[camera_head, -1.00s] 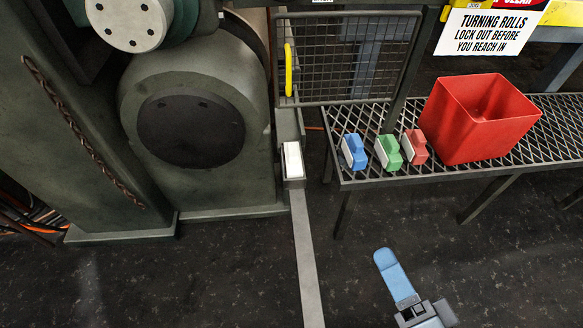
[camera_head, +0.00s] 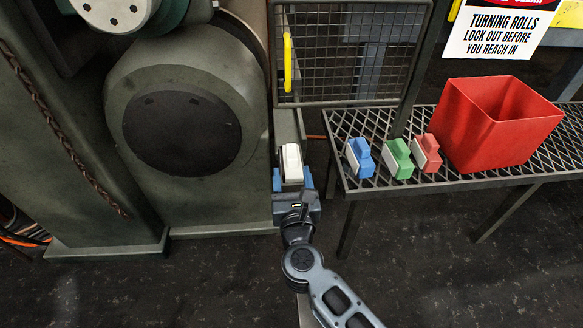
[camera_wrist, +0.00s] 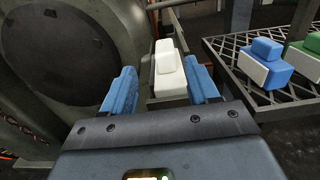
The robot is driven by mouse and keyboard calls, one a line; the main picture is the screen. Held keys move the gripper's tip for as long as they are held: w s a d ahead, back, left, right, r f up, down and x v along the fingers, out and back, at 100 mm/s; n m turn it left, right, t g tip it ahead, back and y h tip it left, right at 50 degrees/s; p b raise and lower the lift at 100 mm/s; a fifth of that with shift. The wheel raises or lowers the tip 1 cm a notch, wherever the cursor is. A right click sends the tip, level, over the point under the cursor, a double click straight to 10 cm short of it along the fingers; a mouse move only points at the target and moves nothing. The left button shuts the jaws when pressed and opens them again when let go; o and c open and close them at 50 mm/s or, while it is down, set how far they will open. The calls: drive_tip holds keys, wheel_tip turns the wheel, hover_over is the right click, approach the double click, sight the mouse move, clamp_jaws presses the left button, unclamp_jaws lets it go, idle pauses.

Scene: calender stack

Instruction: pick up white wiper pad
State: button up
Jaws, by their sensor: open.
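The white wiper pad (camera_head: 291,163) sits on the end of a narrow grey ledge beside the big green machine housing. It also shows in the wrist view (camera_wrist: 170,68), standing between and a little beyond my fingers. My gripper (camera_head: 292,178) is open, with one blue finger to each side of the pad. In the wrist view my gripper (camera_wrist: 160,88) shows its two blue fingers apart, the right one closer to the pad than the left. I cannot tell whether either finger touches it.
A mesh bench (camera_head: 440,185) to the right bears a blue block (camera_head: 359,157), a green block (camera_head: 398,158), a red block (camera_head: 427,152) and a red bin (camera_head: 495,125). A wire guard (camera_head: 350,55) with a yellow handle (camera_head: 287,63) stands behind the pad. The green housing (camera_head: 185,120) is close on the left.

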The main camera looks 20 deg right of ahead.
sight(293, 162)
drive_tip(key=x, duration=0.4)
drive_tip(key=b+x, duration=0.1)
drive_tip(key=x, duration=0.1)
drive_tip(key=shift+w+d+f, duration=0.15)
drive_tip(key=shift+w+d, duration=0.05)
drive_tip(key=shift+d, duration=0.2)
clamp_jaws()
